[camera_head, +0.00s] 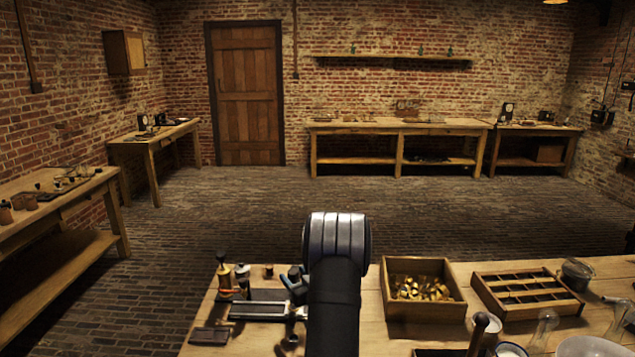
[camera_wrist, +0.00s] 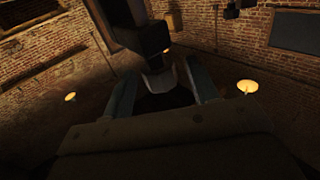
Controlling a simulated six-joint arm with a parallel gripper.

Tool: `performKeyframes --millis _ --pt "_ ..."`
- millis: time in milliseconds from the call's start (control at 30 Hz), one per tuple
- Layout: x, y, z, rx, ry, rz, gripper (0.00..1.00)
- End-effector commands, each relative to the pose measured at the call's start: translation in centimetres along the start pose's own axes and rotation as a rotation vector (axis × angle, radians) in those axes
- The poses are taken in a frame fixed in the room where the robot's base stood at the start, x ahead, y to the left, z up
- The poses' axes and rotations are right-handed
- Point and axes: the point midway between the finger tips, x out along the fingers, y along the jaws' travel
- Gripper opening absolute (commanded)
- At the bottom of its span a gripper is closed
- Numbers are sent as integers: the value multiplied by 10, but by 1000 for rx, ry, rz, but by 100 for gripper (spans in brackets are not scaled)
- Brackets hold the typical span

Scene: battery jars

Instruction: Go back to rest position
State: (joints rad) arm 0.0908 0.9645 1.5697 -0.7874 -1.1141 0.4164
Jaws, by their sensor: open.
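My gripper (camera_wrist: 163,88) shows in the wrist view as two grey-blue fingers standing apart, one on each side of a dark shape. It is open, and I see nothing held between the fingers. In the head view my arm rises from the bottom middle as a dark link with a grey banded joint. My gripper cannot be made out there.
On the wooden workbench (camera_head: 372,331), a box of brass pieces (camera_head: 420,288) and a divided tray (camera_head: 528,293) stand right of my arm. Glass jars (camera_head: 545,328) stand at the front right. Small bottles (camera_head: 223,275) and tools are left. The floor beyond is clear.

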Motion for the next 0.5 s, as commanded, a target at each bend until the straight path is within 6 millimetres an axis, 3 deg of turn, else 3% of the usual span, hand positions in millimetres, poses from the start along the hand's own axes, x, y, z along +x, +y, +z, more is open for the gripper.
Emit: performKeyframes --millis 500 --pt "-106 1 0 1 0 4 54"
